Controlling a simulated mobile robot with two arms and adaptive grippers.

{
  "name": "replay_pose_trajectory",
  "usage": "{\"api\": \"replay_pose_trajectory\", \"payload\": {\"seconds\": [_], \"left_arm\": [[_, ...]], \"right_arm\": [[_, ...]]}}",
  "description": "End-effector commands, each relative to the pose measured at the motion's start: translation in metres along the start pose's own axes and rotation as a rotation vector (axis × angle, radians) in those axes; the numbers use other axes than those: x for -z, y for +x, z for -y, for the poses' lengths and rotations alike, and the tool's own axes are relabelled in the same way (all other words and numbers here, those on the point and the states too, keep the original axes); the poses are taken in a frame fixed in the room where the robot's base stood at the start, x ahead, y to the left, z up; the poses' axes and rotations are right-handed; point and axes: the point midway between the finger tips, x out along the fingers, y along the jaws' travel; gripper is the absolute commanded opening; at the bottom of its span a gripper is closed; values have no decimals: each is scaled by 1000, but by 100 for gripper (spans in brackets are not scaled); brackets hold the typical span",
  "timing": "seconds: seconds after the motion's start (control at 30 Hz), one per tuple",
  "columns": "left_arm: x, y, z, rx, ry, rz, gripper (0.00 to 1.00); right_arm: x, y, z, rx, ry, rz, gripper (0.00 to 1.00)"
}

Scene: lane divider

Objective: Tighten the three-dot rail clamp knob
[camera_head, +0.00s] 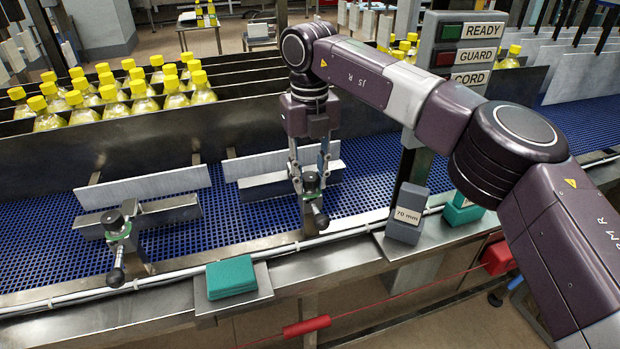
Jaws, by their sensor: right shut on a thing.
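Two rail clamps stand along the near edge of the blue conveyor belt. The right clamp has a dark round knob (312,181) on top and a dark handle (320,220) pointing toward me. My right gripper (311,179) reaches down from above, its fingers on either side of this knob and shut on it. The left clamp has a similar dark knob (113,220), with nothing touching it. Dot marks are too small to make out on either clamp, so I cannot tell which has three. My left gripper is not in view.
Light guide rails (145,187) stand on the blue belt (60,253). Yellow-capped bottles fill lanes behind. A teal block (231,277) lies on a front ledge; a grey 70 mm block (407,213) stands to the right. A red cord (370,310) runs along the front.

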Motion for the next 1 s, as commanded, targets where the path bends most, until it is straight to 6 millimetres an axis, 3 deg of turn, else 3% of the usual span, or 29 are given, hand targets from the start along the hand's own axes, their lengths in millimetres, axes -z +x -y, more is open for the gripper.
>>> {"api": "replay_pose_trajectory", "payload": {"seconds": [0.6,0.63,0.7,0.8,1.0], "left_arm": [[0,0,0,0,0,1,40],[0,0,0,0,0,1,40],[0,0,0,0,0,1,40],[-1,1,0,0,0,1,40],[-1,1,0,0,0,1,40]], "right_arm": [[-4,-6,1,-1,45,16,2],[-4,-6,1,-1,45,16,28],[-3,-5,1,-1,45,14,36],[-2,-4,1,-1,43,11,44],[-1,-2,0,-1,42,6,44]]}}
